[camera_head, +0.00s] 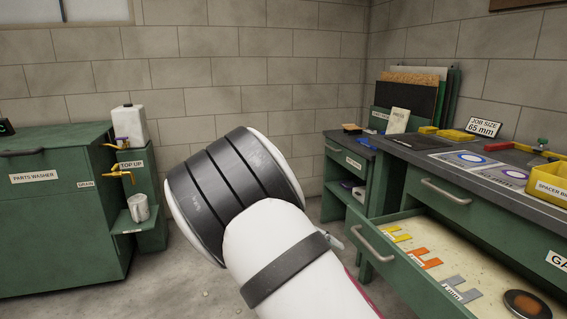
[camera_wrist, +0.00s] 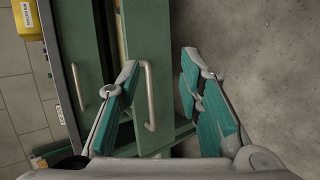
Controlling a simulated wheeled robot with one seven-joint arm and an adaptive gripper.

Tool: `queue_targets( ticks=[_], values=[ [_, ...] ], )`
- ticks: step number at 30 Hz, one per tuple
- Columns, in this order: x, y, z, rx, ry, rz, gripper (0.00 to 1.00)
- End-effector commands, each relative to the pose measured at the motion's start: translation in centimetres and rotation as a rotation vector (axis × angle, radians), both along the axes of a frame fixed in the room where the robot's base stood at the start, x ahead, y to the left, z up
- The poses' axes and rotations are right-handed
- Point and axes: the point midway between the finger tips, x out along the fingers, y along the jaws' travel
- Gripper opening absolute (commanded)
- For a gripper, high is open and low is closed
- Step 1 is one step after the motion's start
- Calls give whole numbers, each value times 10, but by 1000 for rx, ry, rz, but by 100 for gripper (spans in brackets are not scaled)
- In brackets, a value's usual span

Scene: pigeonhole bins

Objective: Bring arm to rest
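My gripper (camera_wrist: 164,100) shows in the wrist view with its two teal-padded fingers spread apart and nothing between them. Below it in that view is a green bench front with a metal handle (camera_wrist: 151,95), seen between and beyond the fingers; I cannot tell how far away it is.
An open drawer (camera_head: 388,262) with coloured gauges juts from the green bench (camera_head: 450,190) at right. A yellow bin (camera_head: 551,186) stands on its top. The parts washer (camera_head: 60,215) and a mug (camera_head: 138,207) are at left. Bare floor shows between.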

Motion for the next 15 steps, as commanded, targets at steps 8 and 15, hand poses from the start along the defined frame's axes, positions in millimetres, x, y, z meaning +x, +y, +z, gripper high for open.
queue_targets(
  ticks=[8,15],
  values=[
    [-66,-55,51,304,74,-148,33],
    [-134,-83,91,540,98,-201,33]
  ],
)
